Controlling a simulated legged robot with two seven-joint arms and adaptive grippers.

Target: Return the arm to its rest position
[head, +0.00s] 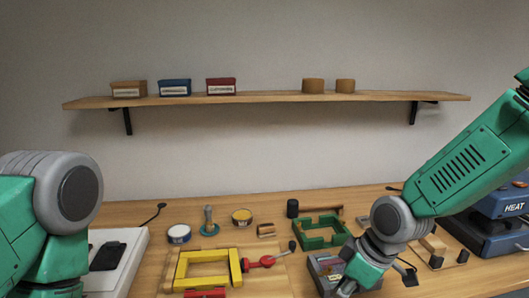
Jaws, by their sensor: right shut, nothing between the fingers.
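My right arm comes in from the right, green with a grey joint, and bends down to the table. My right gripper (347,286) is at the lower edge of the view, shut and empty, beside a grey box with coloured pieces (326,268). Part of the gripper is hard to make out there. My left arm shows as a green link with a large grey joint at the far left. My left gripper is out of view.
On the wooden table (130,211) stand a yellow frame (182,270), a green frame (305,240), a red-handled tool (262,262), tins and a blue HEAT machine (505,207). A wall shelf (270,98) holds three boxes and two wooden cylinders. The wall space between is clear.

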